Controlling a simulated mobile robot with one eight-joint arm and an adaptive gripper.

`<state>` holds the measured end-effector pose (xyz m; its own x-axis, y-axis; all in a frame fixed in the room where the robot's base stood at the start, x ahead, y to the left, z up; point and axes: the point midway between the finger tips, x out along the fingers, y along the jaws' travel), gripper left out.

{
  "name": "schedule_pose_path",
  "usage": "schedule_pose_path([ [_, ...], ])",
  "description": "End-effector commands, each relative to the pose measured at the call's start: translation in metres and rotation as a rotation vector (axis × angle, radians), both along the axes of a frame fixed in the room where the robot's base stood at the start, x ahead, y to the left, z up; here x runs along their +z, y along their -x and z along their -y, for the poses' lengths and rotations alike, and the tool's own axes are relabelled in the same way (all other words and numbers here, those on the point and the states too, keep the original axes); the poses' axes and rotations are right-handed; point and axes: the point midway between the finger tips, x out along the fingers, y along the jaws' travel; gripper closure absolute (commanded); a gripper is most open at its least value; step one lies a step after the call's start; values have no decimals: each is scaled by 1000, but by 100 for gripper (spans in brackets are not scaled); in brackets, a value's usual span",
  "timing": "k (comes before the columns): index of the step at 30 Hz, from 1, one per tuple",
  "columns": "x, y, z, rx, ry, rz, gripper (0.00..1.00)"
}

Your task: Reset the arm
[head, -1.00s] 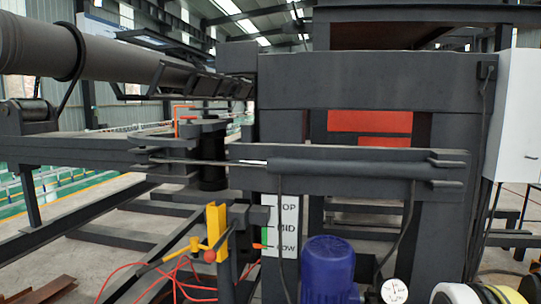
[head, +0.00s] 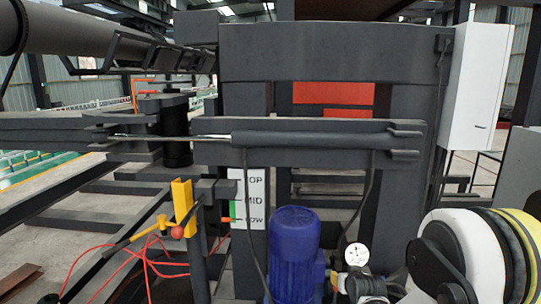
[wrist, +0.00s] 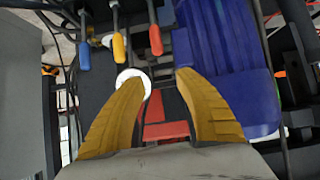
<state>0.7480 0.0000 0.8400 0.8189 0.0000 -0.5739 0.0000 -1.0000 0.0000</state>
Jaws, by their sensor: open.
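My gripper (wrist: 158,80) shows in the wrist view with its two yellow fingers spread apart. Nothing is held between them. Its fingertips point toward a row of levers with a blue handle (wrist: 84,55), a yellow handle (wrist: 119,47) and an orange handle (wrist: 156,40). A white disc (wrist: 126,74) shows beside the left fingertip, partly hidden by that finger. In the head view, white, black and yellow-ringed links of my arm are at the lower right; the gripper itself does not show there.
A blue motor (head: 293,250) stands before the dark steel frame (head: 325,55), with a round gauge (head: 357,255) to its right. The motor's blue body also shows right of my gripper (wrist: 225,70). A white cabinet (head: 478,85) is at right; red hoses (head: 150,262) lie at lower left.

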Motion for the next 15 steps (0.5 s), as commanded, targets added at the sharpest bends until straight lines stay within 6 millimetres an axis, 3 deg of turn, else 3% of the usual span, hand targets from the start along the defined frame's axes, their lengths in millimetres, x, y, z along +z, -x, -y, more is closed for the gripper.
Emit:
schedule_pose_path([
  [1,23,12,0,0,0,-14,60],
  [6,88,65,0,0,0,-76,60],
  [12,142,144,0,0,0,-148,60],
  [15,159,189,0,0,0,-184,60],
])
